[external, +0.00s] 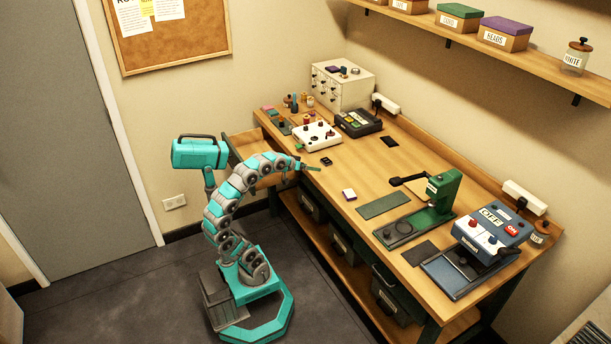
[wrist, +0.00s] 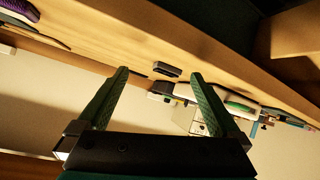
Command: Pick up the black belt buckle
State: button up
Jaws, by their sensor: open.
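The black belt buckle (external: 326,161) is a small dark rectangular piece lying on the wooden table, near its front edge. In the wrist view the buckle (wrist: 167,69) shows ahead of the fingertips, in the gap between them and nearer the right finger. My gripper (external: 309,161) is over the table's front edge, just left of the buckle. In the wrist view my gripper (wrist: 160,74) has its two green fingers spread wide, with nothing held between them.
A white box with knobs (external: 317,136) stands just behind the buckle. A dark keypad device (external: 358,123) is behind it to the right. A small white-topped block (external: 349,195) and a green mat (external: 384,206) lie to the right. Bare table surrounds the buckle's right side.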

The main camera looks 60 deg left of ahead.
aim_at(327, 160)
jog(key=w+a+m, duration=0.1)
jog(key=w+m+b, duration=0.1)
jog(key=w, duration=0.1)
jog(key=w+a+r, duration=0.1)
jog(key=shift+w+a+m+t+y, duration=0.2)
jog(key=shift+a+m+t+y, duration=0.1)
jog(key=shift+m+y, duration=0.1)
jog(key=b+x, duration=0.1)
jog(key=x, duration=0.6)
jog(key=shift+w+a+f, duration=0.1)
jog(key=shift+w+a, duration=0.1)
jog(key=c, duration=1.3)
